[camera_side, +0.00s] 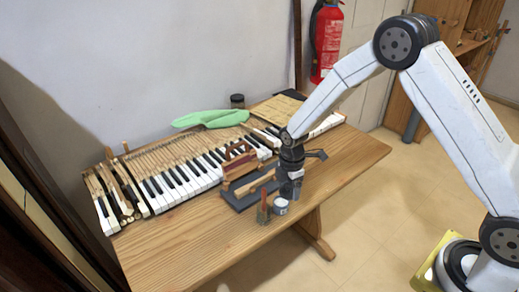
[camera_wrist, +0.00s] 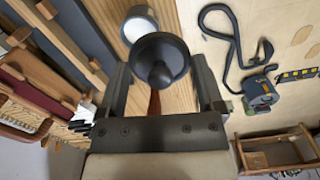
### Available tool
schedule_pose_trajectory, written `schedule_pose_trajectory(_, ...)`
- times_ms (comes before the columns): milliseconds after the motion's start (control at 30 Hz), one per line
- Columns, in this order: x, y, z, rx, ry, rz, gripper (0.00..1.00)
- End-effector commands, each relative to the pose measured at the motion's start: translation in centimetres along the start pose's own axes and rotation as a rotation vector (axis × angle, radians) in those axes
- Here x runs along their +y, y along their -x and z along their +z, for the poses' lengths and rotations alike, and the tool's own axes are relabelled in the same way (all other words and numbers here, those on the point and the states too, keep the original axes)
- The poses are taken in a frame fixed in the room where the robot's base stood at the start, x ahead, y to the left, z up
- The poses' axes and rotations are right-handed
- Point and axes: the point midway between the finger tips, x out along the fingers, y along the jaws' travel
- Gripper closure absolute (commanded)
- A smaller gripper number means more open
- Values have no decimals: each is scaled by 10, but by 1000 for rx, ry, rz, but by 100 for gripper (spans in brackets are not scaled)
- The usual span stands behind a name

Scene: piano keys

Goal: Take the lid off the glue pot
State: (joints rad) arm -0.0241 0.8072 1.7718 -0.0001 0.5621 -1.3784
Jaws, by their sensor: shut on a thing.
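My gripper (camera_side: 291,190) is above the bench near its front edge. In the wrist view my gripper (camera_wrist: 161,76) is shut on a dark round lid (camera_wrist: 160,50) with a knob, which sits between the two fingers. The glue pot (camera_side: 281,207) is a small pale pot on the bench, just below and left of the gripper in the side view. In the wrist view the glue pot (camera_wrist: 138,24) shows a grey rim and a white round inside, and the lid partly overlaps it in the picture. The lid looks apart from the pot. The gap's height cannot be told.
A jar with a brush (camera_side: 263,209) stands left of the pot. Piano keys (camera_side: 185,185) fill the left and back. The bench's right end (camera_side: 350,155) is clear.

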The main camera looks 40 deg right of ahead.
Motion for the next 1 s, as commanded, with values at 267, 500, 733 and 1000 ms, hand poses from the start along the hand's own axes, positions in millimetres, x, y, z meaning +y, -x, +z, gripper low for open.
schedule_pose_trajectory(267, -34, 33, 6, 0, 0, 0, 69)
schedule_pose_trajectory(500, -71, 49, 13, 0, 0, 0, 69)
schedule_pose_trajectory(733, -96, 60, 18, 0, 0, 1, 69)
schedule_pose_trajectory(1000, -109, 66, 21, 0, 0, 0, 69)
